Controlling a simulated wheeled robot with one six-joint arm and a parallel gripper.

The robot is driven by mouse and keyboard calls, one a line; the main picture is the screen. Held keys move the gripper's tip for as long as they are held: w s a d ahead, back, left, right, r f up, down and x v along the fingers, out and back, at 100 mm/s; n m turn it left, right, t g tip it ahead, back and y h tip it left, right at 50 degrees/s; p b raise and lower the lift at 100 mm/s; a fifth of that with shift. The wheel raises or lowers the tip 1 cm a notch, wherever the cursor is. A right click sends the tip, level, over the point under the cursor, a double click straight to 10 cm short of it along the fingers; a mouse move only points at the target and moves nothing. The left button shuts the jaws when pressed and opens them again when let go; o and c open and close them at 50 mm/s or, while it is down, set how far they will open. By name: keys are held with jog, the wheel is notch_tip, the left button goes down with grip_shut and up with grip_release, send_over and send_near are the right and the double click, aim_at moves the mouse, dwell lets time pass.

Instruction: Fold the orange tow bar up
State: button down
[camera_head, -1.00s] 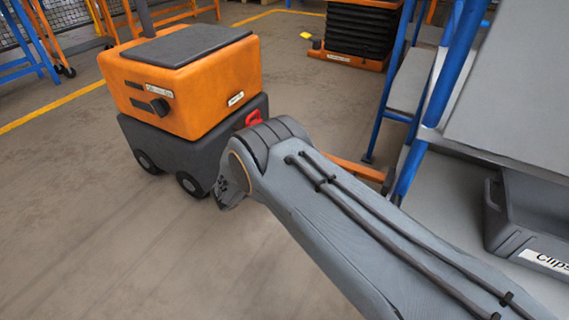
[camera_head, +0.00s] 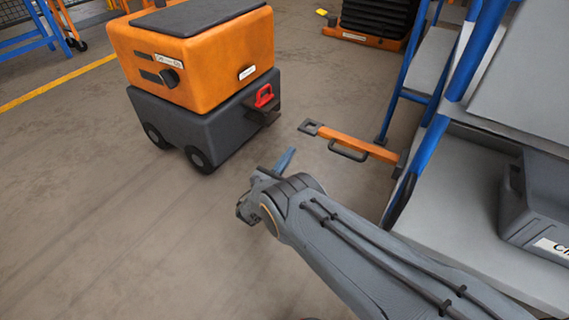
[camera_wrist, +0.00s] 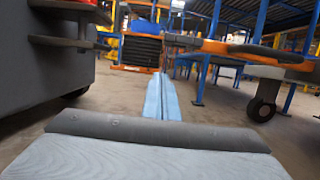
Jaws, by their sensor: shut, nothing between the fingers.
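The orange tow bar (camera_head: 362,146) sticks out about level from the blue-framed cart toward the tug, with a grey eye at its free end and a dark grip handle (camera_head: 348,152) along its near side. In the wrist view the bar (camera_wrist: 250,51) is at upper right. The bar's free end is apart from the tug's hitch. My gripper (camera_head: 286,157) has blue fingers, shut and empty. It is in front of and left of the bar's free end, not touching it. In the wrist view the fingers (camera_wrist: 159,90) point ahead, left of the bar.
The orange and dark grey tug (camera_head: 190,60) stands at left, with a red latch (camera_head: 264,95) on its rear. The cart (camera_head: 432,130) with a grey bin (camera_head: 540,200) is at right. A caster wheel (camera_wrist: 266,101) is below the bar. Floor between tug and cart is clear.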

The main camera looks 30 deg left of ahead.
jog(key=w+r, duration=0.3)
jog(key=r, duration=0.2)
jog(key=shift+w+d+b, duration=0.15)
jog(key=shift+w+b, duration=0.2)
